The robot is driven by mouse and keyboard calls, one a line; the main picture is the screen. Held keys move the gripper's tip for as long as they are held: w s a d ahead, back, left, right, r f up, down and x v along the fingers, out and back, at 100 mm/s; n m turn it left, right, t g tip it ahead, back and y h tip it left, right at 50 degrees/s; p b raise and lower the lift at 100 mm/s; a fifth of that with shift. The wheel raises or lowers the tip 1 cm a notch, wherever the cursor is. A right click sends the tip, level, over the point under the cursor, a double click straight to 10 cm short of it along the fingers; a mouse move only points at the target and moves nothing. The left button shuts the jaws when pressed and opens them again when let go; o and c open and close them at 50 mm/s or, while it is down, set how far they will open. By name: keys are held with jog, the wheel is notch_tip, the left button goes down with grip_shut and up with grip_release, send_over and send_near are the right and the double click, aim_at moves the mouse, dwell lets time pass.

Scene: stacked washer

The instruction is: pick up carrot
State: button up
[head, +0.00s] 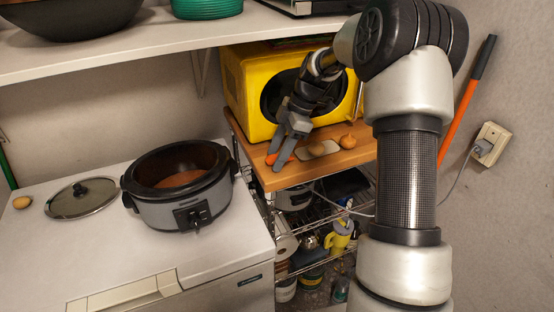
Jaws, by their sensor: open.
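The carrot (271,159) shows as a small orange piece on the wooden top of the wire cart, in front of the yellow microwave. Most of it is hidden behind my gripper. My gripper (276,158) points down over the left part of the wooden top. Its grey fingers are apart, and they are close around or just in front of the carrot. Whether a finger touches the carrot cannot be told from this view.
Right of my gripper a potato (316,149) on a pale board and an onion (348,141) lie on the wooden top (350,157). The yellow microwave (238,95) stands behind. A slow cooker (190,205), lid (82,197) and potato (22,202) sit on the white freezer. A shelf (140,45) runs above.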

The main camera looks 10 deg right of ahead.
jog(key=c, duration=1.1)
jog(key=shift+c, duration=0.2)
